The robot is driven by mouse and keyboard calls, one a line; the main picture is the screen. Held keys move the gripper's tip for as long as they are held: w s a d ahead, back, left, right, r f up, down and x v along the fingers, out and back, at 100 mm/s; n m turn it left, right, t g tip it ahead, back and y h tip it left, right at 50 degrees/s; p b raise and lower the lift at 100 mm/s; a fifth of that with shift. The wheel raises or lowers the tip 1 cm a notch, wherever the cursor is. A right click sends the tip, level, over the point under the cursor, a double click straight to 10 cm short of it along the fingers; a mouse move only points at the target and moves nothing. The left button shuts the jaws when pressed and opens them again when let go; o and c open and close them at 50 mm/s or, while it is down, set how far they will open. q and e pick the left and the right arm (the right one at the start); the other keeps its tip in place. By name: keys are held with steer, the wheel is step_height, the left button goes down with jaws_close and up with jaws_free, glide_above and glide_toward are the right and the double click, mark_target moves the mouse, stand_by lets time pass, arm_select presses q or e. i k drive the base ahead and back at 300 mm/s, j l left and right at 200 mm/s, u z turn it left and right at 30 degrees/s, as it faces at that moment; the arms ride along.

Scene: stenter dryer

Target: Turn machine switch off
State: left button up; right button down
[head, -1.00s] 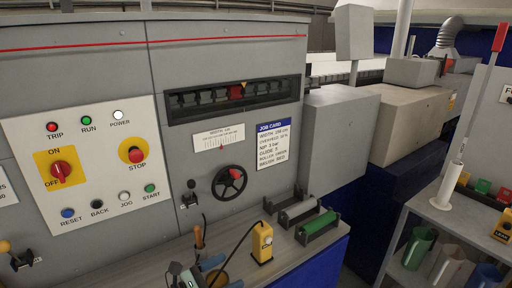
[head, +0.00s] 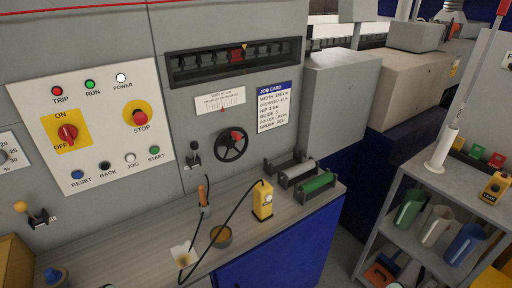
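The machine switch (head: 68,133) is a red rotary knob on a yellow plate marked ON above and OFF at its lower left. It sits at the left of a white control panel (head: 120,165) on the grey machine front. Its exact pointing direction is too small to tell. Neither of my grippers shows in the head view.
A red STOP button (head: 139,117) sits right of the switch. Below are a lever with a yellow knob (head: 22,207) and a black handwheel (head: 231,146). A yellow pendant (head: 262,201) with a black cable stands on the counter (head: 140,235). A shelf cart (head: 410,185) is at right.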

mark_target(67, 133)
steer(key=u, duration=1.4)
